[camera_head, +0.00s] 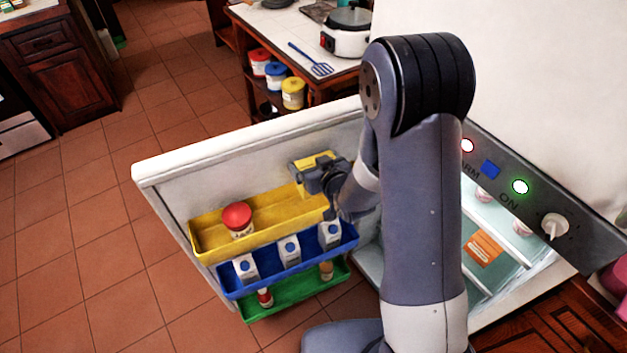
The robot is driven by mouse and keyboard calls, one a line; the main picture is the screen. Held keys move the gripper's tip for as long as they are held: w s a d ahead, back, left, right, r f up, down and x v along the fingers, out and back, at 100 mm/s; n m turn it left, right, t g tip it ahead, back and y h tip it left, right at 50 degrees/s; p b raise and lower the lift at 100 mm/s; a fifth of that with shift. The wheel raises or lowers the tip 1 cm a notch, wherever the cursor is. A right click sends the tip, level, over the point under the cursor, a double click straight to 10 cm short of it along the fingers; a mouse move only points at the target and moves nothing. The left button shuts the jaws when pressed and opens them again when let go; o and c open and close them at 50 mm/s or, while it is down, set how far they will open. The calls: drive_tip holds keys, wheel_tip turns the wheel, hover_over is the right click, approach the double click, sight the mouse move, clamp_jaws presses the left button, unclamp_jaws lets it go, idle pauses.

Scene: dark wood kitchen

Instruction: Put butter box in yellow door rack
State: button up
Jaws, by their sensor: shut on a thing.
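The open fridge door holds three racks, and the yellow door rack (268,222) is the top one. A jar with a red lid (237,218) stands in its left part. My gripper (318,177) is over the right end of the yellow rack. It is shut on a yellow box, which I take to be the butter box (303,161). The gripper and arm cover much of the box. I cannot tell whether the box touches the rack or the door.
A blue rack (226,288) with several cartons and a green rack (292,301) with small bottles hang below. The fridge interior at right holds an orange packet (484,247). The yellow rack's middle is clear. A counter (262,24) with a cooker (346,35) stands behind the door.

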drive_tip(key=shift+f+p, duration=0.3)
drive_tip(key=shift+f, duration=3.35)
drive_tip(key=shift+f, duration=0.15)
drive_tip(key=o, duration=1)
drive_tip(key=shift+c, duration=0.2)
drive_tip(key=shift+r, duration=0.2)
drive_tip(key=b+v, duration=0.2)
drive_tip(key=v, duration=1)
drive_tip(key=shift+b, duration=0.35)
drive_tip(key=shift+d+f, duration=0.1)
